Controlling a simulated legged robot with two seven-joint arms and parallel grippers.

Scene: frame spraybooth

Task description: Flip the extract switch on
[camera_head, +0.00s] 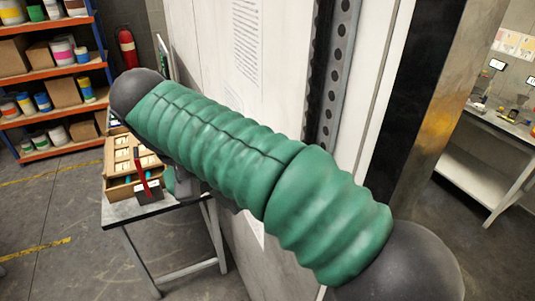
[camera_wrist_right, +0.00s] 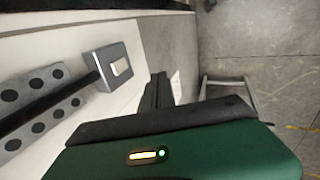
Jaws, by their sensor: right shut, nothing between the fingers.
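In the right wrist view a grey switch box (camera_wrist_right: 108,68) with a pale rocker (camera_wrist_right: 121,67) is mounted on the white wall panel. No label is readable, and I cannot tell the rocker's position. My right gripper (camera_wrist_right: 157,90) has its dark fingers together and empty, to the right of the box and apart from it. A small white plate (camera_wrist_right: 176,86) shows just beyond the fingers. In the head view my green-sleeved right arm crosses the middle and hides most of the gripper and the switch box. My left gripper is not in view.
A perforated metal strip (camera_head: 341,70) runs up the white booth panel (camera_head: 290,65). A small table (camera_head: 128,211) holds a wooden compartment box (camera_head: 118,190) and a dark item with a red handle. Paint shelves (camera_head: 55,82) stand at the left; a workbench (camera_head: 480,165) is at the right.

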